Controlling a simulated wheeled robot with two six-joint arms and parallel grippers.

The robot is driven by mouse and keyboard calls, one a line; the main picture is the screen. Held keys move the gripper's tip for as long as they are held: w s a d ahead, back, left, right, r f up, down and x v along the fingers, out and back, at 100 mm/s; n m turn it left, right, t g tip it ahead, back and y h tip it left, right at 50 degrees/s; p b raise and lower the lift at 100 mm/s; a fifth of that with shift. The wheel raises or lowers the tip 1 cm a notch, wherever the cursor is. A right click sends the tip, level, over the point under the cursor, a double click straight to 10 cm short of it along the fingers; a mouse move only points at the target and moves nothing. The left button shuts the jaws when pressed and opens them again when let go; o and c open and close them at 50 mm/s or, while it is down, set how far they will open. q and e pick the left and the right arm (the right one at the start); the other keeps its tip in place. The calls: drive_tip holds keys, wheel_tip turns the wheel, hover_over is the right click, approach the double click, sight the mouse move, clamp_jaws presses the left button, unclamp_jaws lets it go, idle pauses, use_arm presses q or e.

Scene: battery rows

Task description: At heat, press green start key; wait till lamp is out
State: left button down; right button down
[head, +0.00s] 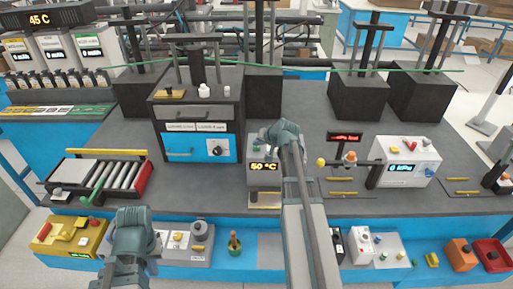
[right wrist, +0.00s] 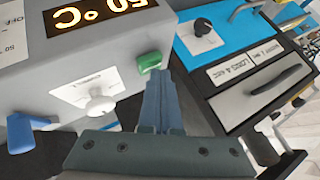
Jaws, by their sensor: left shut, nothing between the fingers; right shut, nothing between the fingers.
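A pale control box with an amber display reading 50 °C (head: 264,167) stands at mid-bench, partly covered by my right arm. In the right wrist view its display (right wrist: 98,14) is upside down. The green key (right wrist: 150,62) sits on its edge beside a white knob (right wrist: 100,103) and a blue lever (right wrist: 27,132). My right gripper (right wrist: 160,75) is shut and empty, its tips right by the green key; I cannot tell whether they touch. It also shows at the box in the head view (head: 276,131). My left gripper (head: 133,214) is shut, low at the left. I cannot make out a lamp on the box.
A dark cabinet with a blue panel (head: 181,148) stands left of the box. A roller tray (head: 120,175) lies further left. A small red-lettered sign (head: 345,138) and a white gauge unit (head: 407,161) stand right. Small devices line the blue front shelf.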

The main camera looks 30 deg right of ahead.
sight(258, 148)
drive_tip(key=shift+f, duration=0.15)
idle(0.5)
drive_tip(key=shift+r+p, duration=0.7)
drive_tip(key=shift+r, duration=0.15)
wheel_tip(258, 148, up, 5)
drive_tip(key=p, duration=0.5)
idle(0.5)
